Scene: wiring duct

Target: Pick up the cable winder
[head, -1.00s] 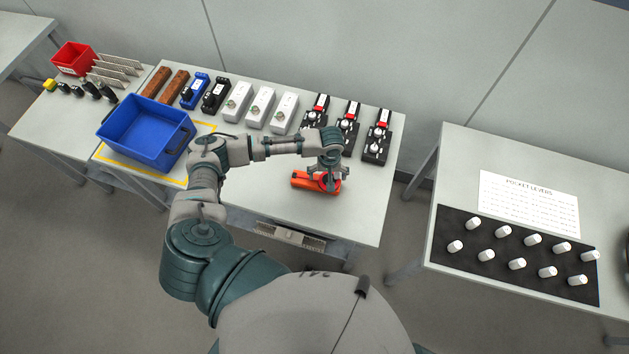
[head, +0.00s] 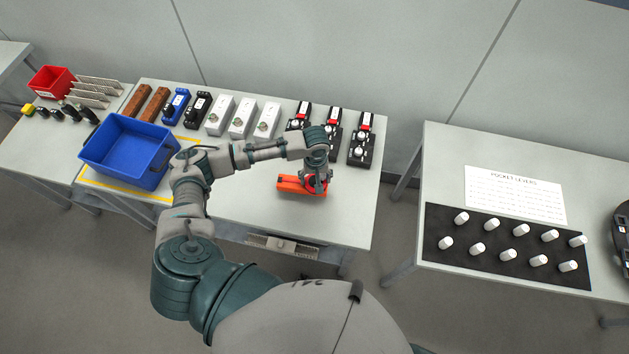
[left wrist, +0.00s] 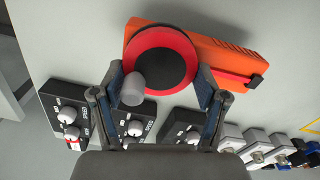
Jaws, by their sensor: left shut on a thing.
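The cable winder (head: 292,186) is an orange body with a red disc, lying at the front of the middle table (head: 240,205). In the left wrist view the winder (left wrist: 225,58) shows its red disc with a black centre, a grey crank knob and a red strip with a black end. My left gripper (head: 316,186) is above the disc end, pointing down. In the left wrist view its fingers (left wrist: 160,75) are on both sides of the disc, shut on it. The winder appears to still rest on the table. My right gripper is not in view.
A blue bin (head: 125,152) stands left on the table, inside yellow tape. A back row holds brown blocks, blue and black devices, white boxes (head: 242,118) and black units with red parts (head: 360,140). A right table has a black mat (head: 500,245) with white cylinders.

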